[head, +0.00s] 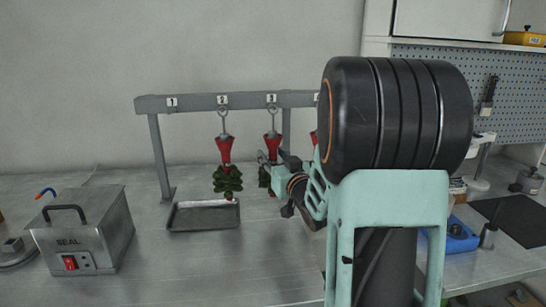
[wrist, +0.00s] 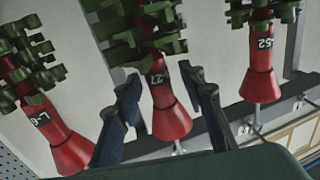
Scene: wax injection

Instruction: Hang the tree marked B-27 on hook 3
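The tree marked with a visible "27" (wrist: 168,105) has a red cup and green branches; the start of its label is hidden. It is between the fingers of my gripper (wrist: 165,100), with gaps at both sides, so the gripper looks open. In the head view a red-cupped tree (head: 272,148) hangs under the plate marked 3 (head: 271,98), on hook 3 (head: 271,120). My gripper (head: 272,168) is at that tree, covering part of its green branches.
Another tree (head: 225,160) hangs on hook 2; a tree (wrist: 262,65) ending in 52 shows in the wrist view. A tree marked L-6 (wrist: 55,130) is on the other side. Hook 1 (head: 171,104) is bare. A metal tray (head: 203,228) and a SEAL box (head: 85,230) stand on the bench.

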